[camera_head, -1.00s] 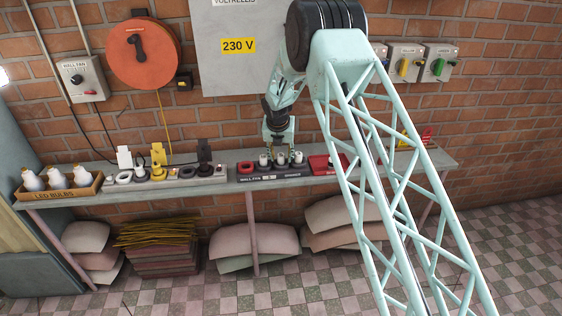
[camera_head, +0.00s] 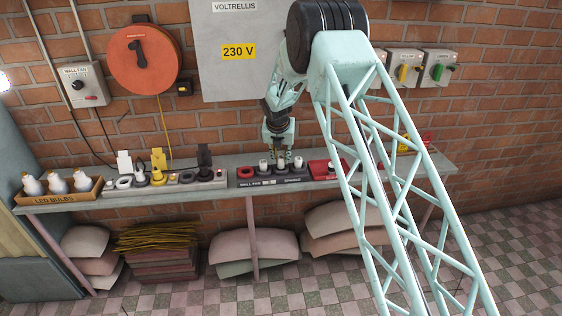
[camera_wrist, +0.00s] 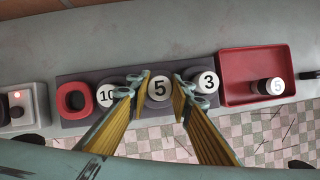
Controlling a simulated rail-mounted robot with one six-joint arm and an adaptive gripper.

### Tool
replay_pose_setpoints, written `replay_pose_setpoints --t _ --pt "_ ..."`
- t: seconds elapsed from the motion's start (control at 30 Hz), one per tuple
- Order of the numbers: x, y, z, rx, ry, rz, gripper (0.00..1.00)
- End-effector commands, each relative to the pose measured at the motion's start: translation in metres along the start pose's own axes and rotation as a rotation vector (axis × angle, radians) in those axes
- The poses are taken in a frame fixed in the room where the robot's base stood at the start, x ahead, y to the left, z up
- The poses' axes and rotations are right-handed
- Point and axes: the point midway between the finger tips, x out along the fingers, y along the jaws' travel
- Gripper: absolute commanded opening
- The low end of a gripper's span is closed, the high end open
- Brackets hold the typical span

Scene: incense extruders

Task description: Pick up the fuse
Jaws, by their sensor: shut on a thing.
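A white fuse marked 5 (camera_wrist: 160,88) stands in the middle of a row on a dark holder (camera_wrist: 134,122). My gripper (camera_wrist: 159,84) has a yellow finger on each side of it, and is shut on it. In the head view my gripper (camera_head: 281,155) points straight down over the shelf, at the middle fuse (camera_head: 280,165). A fuse marked 10 (camera_wrist: 106,95) is on its left and one marked 3 (camera_wrist: 207,81) on its right. I cannot tell whether the gripped fuse is lifted at all.
A red ring (camera_wrist: 63,101) sits at the holder's left end. A red tray (camera_wrist: 250,62) at the right holds another fuse marked 5 (camera_wrist: 268,87). The shelf (camera_head: 226,160) also carries a box of bulbs (camera_head: 57,193) and several sockets. The brick wall is close behind.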

Motion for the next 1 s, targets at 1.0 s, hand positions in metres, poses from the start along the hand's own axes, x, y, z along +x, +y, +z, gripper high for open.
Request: replay_pose_setpoints --t 1.0 --pt "-0.056 -0.073 -0.059 0.002 0.002 -0.001 0.09"
